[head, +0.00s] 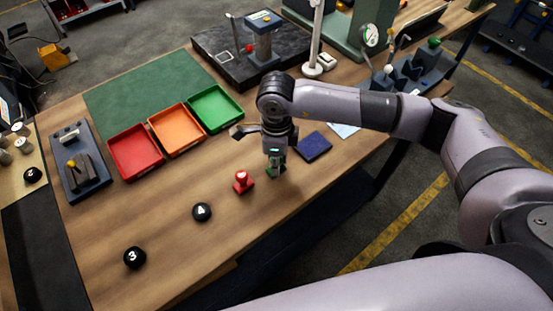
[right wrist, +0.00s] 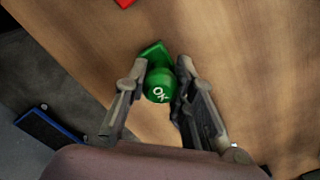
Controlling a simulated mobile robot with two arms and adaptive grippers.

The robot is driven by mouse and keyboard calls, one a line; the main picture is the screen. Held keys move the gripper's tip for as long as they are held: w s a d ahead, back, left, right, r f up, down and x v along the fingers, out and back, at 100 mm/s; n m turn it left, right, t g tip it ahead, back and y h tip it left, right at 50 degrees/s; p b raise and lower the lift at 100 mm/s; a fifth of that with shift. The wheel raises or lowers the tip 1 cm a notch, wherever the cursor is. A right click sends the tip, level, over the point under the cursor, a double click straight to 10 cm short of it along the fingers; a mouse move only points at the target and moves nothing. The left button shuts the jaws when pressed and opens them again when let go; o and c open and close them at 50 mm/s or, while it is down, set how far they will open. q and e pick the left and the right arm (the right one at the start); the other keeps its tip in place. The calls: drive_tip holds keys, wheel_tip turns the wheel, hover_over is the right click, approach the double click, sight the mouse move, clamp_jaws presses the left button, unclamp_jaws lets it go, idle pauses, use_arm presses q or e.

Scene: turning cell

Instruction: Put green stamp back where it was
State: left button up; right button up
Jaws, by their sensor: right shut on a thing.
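The green stamp (head: 276,171) is under my right gripper (head: 275,153), near the table's front edge. In the right wrist view the stamp's round knob, marked OK (right wrist: 158,92), sits between the two fingers of my right gripper (right wrist: 162,88), which is shut on it. Its green base shows beyond the knob. I cannot tell whether the base touches the wood. A red stamp (head: 243,182) stands just to the left of the green one. My left gripper is not in view.
A dark blue pad (head: 314,146) lies right of the gripper. Red (head: 134,166), orange (head: 190,142) and green (head: 236,120) trays stand behind. Black knobs numbered 4 (head: 202,212) and 3 (head: 134,258) lie at the front left. Bare wood lies between the trays and stamps.

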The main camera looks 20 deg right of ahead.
drive_tip(key=o, duration=0.9)
drive_tip(key=shift+f, duration=0.1)
drive_tip(key=shift+r, duration=0.2)
drive_tip(key=shift+w+r, duration=0.1)
drive_tip(key=shift+r, duration=0.2)
wheel_tip(320, 180, up, 11)
drive_tip(key=b, duration=0.2)
drive_tip(key=shift+r+b, duration=0.2)
drive_tip(key=shift+b, duration=0.15)
